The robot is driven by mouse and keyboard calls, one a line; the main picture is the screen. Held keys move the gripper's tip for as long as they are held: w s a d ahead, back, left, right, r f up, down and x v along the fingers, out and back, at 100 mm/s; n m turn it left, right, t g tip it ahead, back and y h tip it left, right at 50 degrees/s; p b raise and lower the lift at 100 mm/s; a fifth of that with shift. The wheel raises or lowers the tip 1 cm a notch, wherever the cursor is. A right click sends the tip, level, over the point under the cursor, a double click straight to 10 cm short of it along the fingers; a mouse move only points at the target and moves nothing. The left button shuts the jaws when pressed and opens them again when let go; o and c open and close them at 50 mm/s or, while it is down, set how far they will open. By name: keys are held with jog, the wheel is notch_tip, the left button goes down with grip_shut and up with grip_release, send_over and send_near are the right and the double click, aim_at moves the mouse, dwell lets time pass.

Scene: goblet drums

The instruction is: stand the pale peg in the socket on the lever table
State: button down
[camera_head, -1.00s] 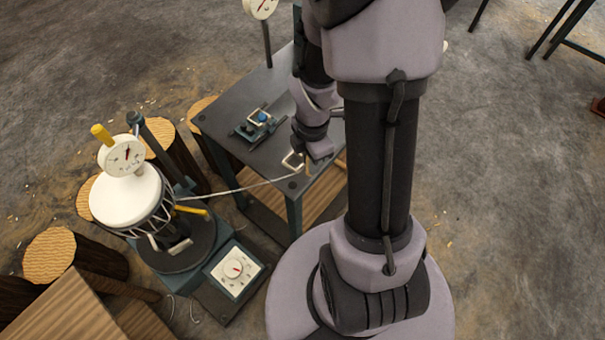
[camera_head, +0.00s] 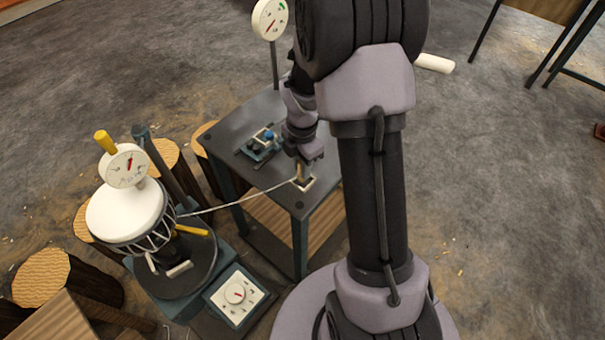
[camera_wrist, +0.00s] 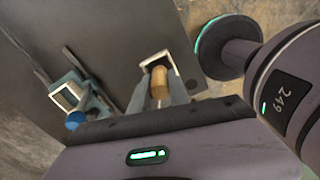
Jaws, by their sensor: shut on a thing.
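The pale peg (camera_wrist: 160,84) is a light wooden cylinder held between the two fingers of my gripper (camera_wrist: 160,95) in the wrist view. In the head view the peg (camera_head: 301,172) points down from my gripper (camera_head: 304,163) at a white square-framed socket (camera_head: 306,185) near the front corner of the dark lever table (camera_head: 228,131). In the wrist view the peg overlaps the socket's frame (camera_wrist: 144,75). I cannot tell whether its lower end is inside or just above.
A blue device (camera_head: 258,148) with a small white square frame stands farther left on the table. A thin cord (camera_head: 235,200) runs from the table to the white drum (camera_head: 127,212). A dial on a post (camera_head: 270,18) rises behind. Wooden stumps (camera_head: 42,275) stand left.

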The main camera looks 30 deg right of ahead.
notch_tip(320, 180, down, 2)
jog(key=shift+f+b, duration=0.1)
jog(key=shift+b, duration=0.2)
jog(key=shift+r, duration=0.2)
jog(key=shift+f, duration=0.2)
jog(key=c, duration=1.2)
grip_release()
jog(key=shift+c, duration=0.2)
jog(key=shift+r, duration=0.15)
